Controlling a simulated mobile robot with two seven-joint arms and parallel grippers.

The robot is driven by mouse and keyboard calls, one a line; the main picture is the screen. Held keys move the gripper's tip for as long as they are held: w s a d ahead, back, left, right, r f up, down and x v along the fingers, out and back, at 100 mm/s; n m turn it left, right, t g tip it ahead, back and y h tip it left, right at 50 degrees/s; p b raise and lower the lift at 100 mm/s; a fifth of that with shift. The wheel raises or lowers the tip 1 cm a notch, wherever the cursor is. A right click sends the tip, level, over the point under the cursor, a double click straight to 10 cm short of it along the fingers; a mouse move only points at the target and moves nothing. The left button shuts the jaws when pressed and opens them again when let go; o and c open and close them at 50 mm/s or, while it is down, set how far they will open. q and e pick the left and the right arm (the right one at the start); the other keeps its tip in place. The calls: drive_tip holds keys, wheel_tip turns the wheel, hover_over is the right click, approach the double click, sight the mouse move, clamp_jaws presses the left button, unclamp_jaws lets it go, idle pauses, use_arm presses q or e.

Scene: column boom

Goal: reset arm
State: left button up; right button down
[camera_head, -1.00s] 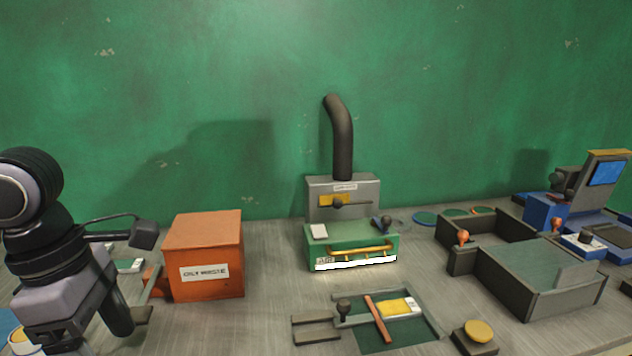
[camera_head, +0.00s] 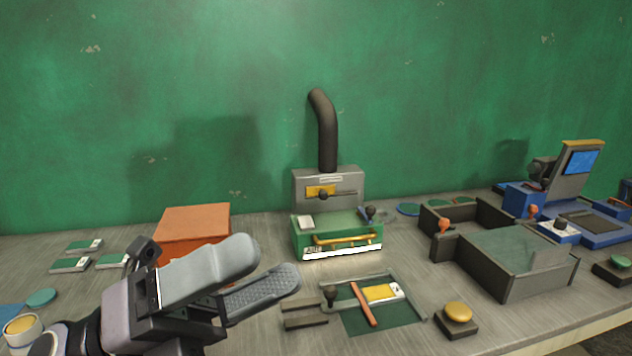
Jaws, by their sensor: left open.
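My left gripper (camera_head: 270,275) is in the lower left of the head view, pointing right. Its two long grey fingers are a little apart, with nothing seen between them. It is in front of the orange box (camera_head: 195,217) and hides much of that box's front. My right gripper is not in view.
A green and grey machine (camera_head: 337,235) with a black pipe stands at the back middle. Before it lies a green-based fixture (camera_head: 372,318) with a yellow card. A yellow button (camera_head: 458,312), a grey open tray (camera_head: 515,285) and a blue device (camera_head: 600,233) are to the right.

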use_arm(q)
drive_tip(key=w+a+f+n+t+y, duration=0.2)
drive_tip(key=w+a+n+t+y, duration=0.3)
drive_tip(key=n+t, duration=0.5)
drive_tip(key=w+a+f+n+t+y, duration=0.25)
drive_tip(key=n+t+y, duration=0.45)
drive_tip(key=n, duration=0.5)
drive_tip(key=w+a+f+n+g+y, duration=0.1)
drive_tip(key=w+a+f+n+y, duration=0.1)
drive_tip(key=a+f+n+y, duration=0.65)
drive_tip(key=s+a+f+n+g+y, duration=0.1)
drive_tip(key=s+f+n+g, duration=0.25)
drive_tip(key=f, duration=0.45)
drive_tip(key=s+a+f+n+g+y, duration=0.1)
drive_tip(key=s+f+n+g+y, duration=0.2)
drive_tip(key=f, duration=0.5)
drive_tip(key=s+f+n+g+h, duration=0.25)
drive_tip(key=s+f+g, duration=0.75)
drive_tip(key=s, duration=0.5)
drive_tip(key=w+d+f+t+b, duration=0.1)
drive_tip(key=w+f+t, duration=0.2)
drive_tip(key=f, duration=0.3)
drive_tip(key=w+d+f+t+h+b, duration=0.1)
drive_tip(key=w+d+f+t, duration=0.1)
drive_tip(key=w+f+t, duration=0.2)
drive_tip(key=shift+f+t+b, duration=0.35)
drive_tip(key=shift+f+t, duration=0.2)
drive_tip(key=shift+f, duration=0.55)
drive_tip(key=shift+m, duration=0.25)
